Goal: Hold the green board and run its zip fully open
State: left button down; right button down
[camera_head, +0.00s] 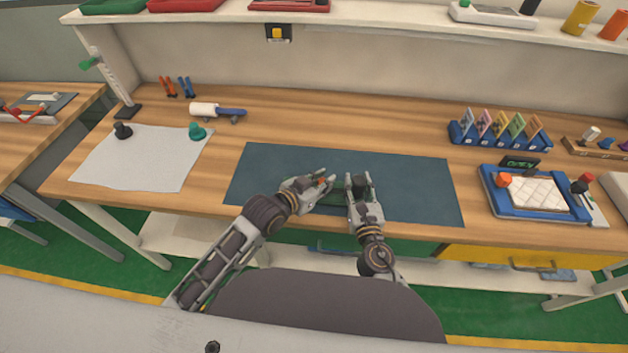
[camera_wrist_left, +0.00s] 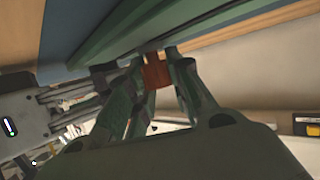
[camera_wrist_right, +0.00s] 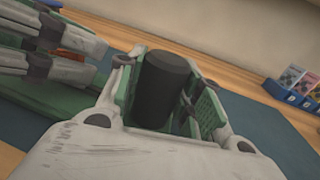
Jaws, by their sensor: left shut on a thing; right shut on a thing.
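The green board (camera_wrist_right: 62,95) lies on the dark blue mat and is mostly hidden by my grippers in the head view; its long green edge also shows in the left wrist view (camera_wrist_left: 130,30). My left gripper (camera_head: 326,182) is shut on a small orange-brown tab (camera_wrist_left: 156,72) at the board's edge; whether this is the zip's pull I cannot tell. My right gripper (camera_head: 357,181) is shut on a black cylindrical knob (camera_wrist_right: 163,88), which stands upright between its fingers at the board. The two grippers are close together. The zip's line is hidden.
The blue mat (camera_head: 420,185) is clear on both sides. A blue tray (camera_head: 490,195) with a quilted pad stands right, near a blue card rack (camera_head: 490,138).

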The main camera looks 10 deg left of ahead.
pick_arm(q)
jog(key=shift+d, duration=0.9)
jog(key=c, duration=1.3)
grip_release()
jog(key=shift+o, duration=0.2)
jog(key=shift+a, duration=0.15)
